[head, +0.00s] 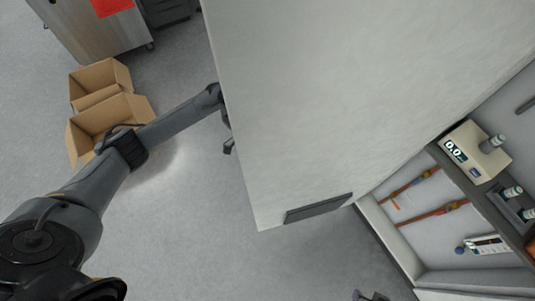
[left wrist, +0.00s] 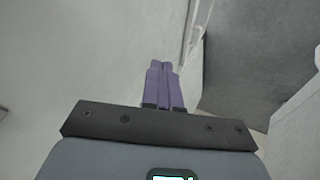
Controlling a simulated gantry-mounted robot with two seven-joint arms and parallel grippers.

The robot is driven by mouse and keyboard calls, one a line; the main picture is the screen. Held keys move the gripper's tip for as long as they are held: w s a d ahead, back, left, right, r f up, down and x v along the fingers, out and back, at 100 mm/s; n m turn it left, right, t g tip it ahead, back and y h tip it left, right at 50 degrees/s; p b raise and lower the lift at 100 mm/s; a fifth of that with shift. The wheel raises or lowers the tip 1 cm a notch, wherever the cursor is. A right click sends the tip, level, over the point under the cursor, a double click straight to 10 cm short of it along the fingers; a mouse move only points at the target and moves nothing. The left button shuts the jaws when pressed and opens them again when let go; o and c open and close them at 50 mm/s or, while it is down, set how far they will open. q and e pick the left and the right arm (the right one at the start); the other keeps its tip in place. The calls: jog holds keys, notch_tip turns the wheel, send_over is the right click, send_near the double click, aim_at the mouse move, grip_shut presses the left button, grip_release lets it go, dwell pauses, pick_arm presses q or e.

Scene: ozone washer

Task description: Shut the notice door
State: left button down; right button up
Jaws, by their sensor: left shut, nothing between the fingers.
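The notice door, which I take to be the large pale panel (head: 320,90), stands open across the middle of the head view. A dark plate (head: 318,208) is on its lower edge. My left arm reaches the door's left edge, and its gripper is mostly hidden behind the panel there. In the left wrist view my left gripper (left wrist: 165,68) has its purple fingers shut together with nothing between them, near a pale surface. Whether they touch it I cannot tell. Small dark purple tips, likely my right gripper (head: 370,296), show at the bottom edge; their opening is unclear.
An open cabinet interior (head: 405,245) at right holds orange-brown probes (head: 432,215) and a shelf with a meter (head: 477,152). Open cardboard boxes (head: 108,115) and a wooden cabinet (head: 85,25) stand at upper left. The floor below the door is clear.

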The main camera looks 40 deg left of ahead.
pick_arm(q)
jog(key=s+d+f, duration=0.2)
jog(key=d+f, duration=0.2)
jog(key=d, duration=0.3)
jog(key=shift+s+f, duration=0.25)
jog(key=shift+f, duration=0.15)
jog(key=shift+p, duration=0.3)
